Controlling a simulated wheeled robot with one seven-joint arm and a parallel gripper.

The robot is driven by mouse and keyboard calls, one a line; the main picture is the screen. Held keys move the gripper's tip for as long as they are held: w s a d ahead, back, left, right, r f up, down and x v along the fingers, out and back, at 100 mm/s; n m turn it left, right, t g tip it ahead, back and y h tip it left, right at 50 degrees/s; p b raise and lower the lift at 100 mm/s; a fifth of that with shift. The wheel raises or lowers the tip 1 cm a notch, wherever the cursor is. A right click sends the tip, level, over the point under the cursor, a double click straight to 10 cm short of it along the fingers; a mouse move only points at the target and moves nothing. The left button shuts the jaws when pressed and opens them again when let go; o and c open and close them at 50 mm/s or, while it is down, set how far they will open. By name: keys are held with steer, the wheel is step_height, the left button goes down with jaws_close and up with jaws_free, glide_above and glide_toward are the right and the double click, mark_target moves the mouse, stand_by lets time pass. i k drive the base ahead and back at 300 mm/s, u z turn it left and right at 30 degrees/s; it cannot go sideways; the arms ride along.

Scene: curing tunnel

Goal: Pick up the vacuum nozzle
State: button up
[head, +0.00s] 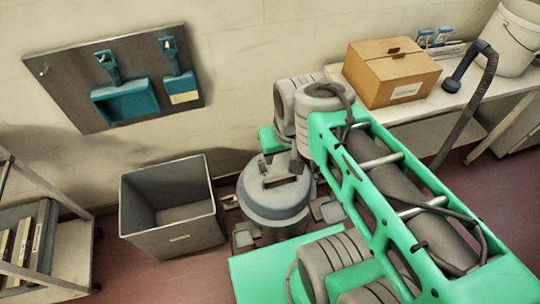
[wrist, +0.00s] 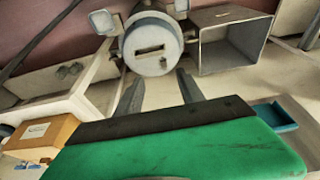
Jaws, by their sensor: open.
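The vacuum nozzle (head: 459,79) is a dark blue-grey piece at the end of a ribbed dark hose (head: 472,98). In the head view it lies at the right, on the pale bench (head: 420,112), between the cardboard box and the white bucket. I cannot make the nozzle out in the wrist view. My gripper (wrist: 160,90) is open and empty in the wrist view, its two fingers apart, with the round grey vacuum canister (wrist: 151,42) beyond them. My fingers are not visible in the head view; my arm reaches to the left of the bench, away from the nozzle.
A cardboard box (head: 392,72) stands left of the nozzle, a white bucket (head: 516,40) right of it. The canister (head: 276,206) stands on the floor beside a grey open bin (head: 172,238). A wall board (head: 62,78) holds blue dustpans. A shelf cart (head: 60,275) stands far left.

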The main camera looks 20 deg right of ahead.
mark_target(451, 84)
steer(key=k, duration=1.05)
steer(key=z, duration=1)
steer(key=i, duration=0.7)
steer(key=z, duration=1.65)
steer(key=i, duration=1.4)
steer(key=u, duration=3.5)
